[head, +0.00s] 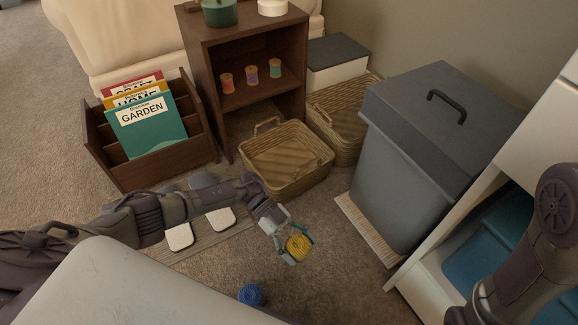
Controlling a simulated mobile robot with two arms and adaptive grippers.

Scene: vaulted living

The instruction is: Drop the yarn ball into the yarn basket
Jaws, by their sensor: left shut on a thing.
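A yellow yarn ball (299,247) is held in my left gripper (293,240), which is shut on it above the carpet. A wicker basket (318,172) with a looped handle stands on the floor, up and slightly left of the gripper, in front of the dark wooden shelf. Its visible inside looks empty. Another wicker basket (347,150) stands behind it to the right, partly hidden. A blue yarn ball (251,295) lies on the floor below the gripper. Part of my right arm shows at the right edge, but its gripper is not in view.
A grey lidded bin (400,190) stands right of the baskets. A wooden magazine rack (110,165) with magazines is at left. The shelf (222,60) holds several thread spools. Carpet is clear between gripper and basket.

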